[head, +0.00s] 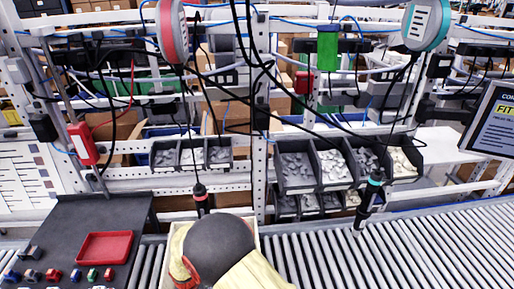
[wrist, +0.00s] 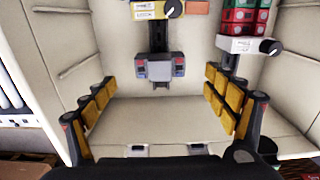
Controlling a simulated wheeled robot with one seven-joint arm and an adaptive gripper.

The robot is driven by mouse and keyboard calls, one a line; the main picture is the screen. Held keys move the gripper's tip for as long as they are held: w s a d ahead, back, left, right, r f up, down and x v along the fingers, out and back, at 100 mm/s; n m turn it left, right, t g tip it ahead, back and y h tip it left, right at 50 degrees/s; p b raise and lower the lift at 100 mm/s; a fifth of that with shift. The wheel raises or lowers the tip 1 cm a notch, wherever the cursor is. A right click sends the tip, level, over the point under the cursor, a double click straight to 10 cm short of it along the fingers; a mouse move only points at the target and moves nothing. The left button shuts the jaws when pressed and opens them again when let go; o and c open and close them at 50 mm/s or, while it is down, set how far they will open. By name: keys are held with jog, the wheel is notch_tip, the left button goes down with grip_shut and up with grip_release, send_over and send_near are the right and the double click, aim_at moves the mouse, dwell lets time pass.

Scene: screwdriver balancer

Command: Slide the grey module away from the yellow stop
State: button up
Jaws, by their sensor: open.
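In the wrist view, the grey module (wrist: 160,68) sits on a dark upright rail (wrist: 158,36) inside a cream box. It has a pale front with small red and blue parts on both sides. The yellow stop (wrist: 147,11), with a black knob, is on the same rail at the top edge. A stretch of bare rail lies between them. My gripper (wrist: 160,82) is open, its yellow-padded fingers spread left and right of the module with a gap on each side. Nothing is between the pads. In the head view my arm covers most of the box, hiding the module and stop.
A second rail at right carries a white stop (wrist: 239,45) with a black knob, below red and green modules (wrist: 240,15). The box's walls (wrist: 65,40) rise close around the fingers.

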notch_tip(320, 180, up, 8)
jog(key=p, duration=0.3)
jog(key=shift+w, duration=0.3)
jog(key=shift+s+f, duration=0.1)
jog(key=shift+s, duration=0.05)
